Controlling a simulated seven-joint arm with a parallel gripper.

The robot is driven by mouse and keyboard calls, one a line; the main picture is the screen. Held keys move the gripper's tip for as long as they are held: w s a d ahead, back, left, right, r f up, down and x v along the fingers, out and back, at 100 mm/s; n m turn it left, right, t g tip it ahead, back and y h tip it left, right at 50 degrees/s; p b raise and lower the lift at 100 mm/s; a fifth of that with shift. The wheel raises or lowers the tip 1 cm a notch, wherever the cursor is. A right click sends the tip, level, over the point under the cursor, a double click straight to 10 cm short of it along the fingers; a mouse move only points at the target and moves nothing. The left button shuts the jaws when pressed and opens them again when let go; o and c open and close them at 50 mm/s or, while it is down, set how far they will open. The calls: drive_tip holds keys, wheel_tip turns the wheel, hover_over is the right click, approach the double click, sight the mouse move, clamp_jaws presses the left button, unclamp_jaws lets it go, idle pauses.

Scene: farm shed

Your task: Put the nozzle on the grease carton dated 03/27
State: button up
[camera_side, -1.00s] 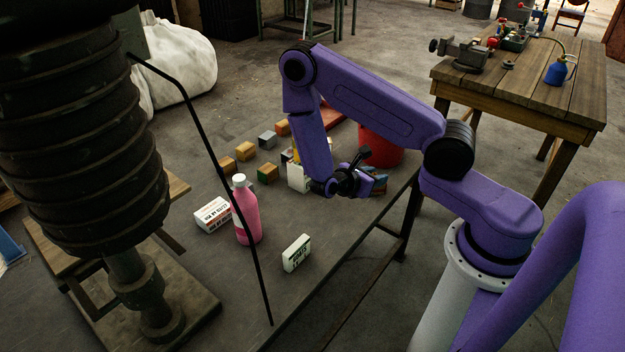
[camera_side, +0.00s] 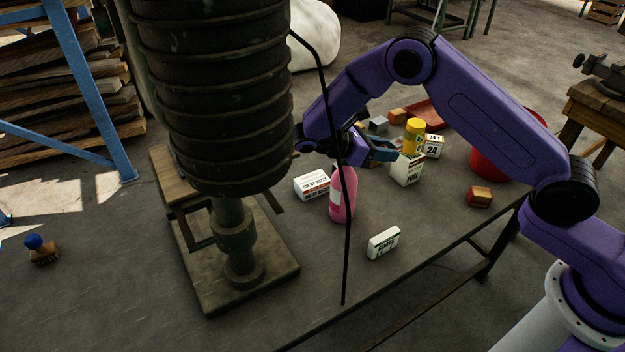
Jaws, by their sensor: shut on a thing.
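My gripper (camera_side: 368,152) is over the table, behind and right of the pink bottle. It is shut on a blue piece (camera_side: 382,151), which seems to be the nozzle; its shape is partly hidden by the gripper. A white carton (camera_side: 312,185) with a printed label that seems to read USE BY 03/27 lies left of the gripper, with nothing on top. A second white carton (camera_side: 383,243) with dark print stands nearer the front. A white carton marked FUEL (camera_side: 408,170) stands just right of the gripper.
The pink bottle (camera_side: 342,198) stands beside the left carton, with a thin black rod (camera_side: 348,240) in front of it. A yellow can (camera_side: 414,134), a block marked 24 (camera_side: 433,147), a wooden cube (camera_side: 480,196) and a red bucket (camera_side: 492,163) are rightward. A large ribbed column (camera_side: 215,100) rises left.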

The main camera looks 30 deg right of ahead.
drive_tip(key=w+a+n+t, duration=0.2)
drive_tip(key=a, duration=0.5)
drive_tip(key=n+t+y, duration=0.5)
drive_tip(key=n+t, duration=0.6)
approach(312, 179)
drive_tip(key=shift+t, duration=0.3)
drive_tip(key=w+d+r, duration=0.1)
drive_tip(key=w, duration=0.1)
drive_tip(key=w+d+r, duration=0.1)
drive_tip(key=w+d, duration=0.3)
drive_tip(key=shift+w+r, duration=0.1)
drive_tip(key=shift+r, duration=0.3)
drive_tip(key=shift+w+d, duration=0.4)
drive_tip(key=shift+d, duration=0.05)
wheel_tip(312, 179, down, 2)
drive_tip(key=shift+a+f, duration=0.1)
drive_tip(key=shift+f, duration=0.65)
drive_tip(key=shift+f, duration=0.15)
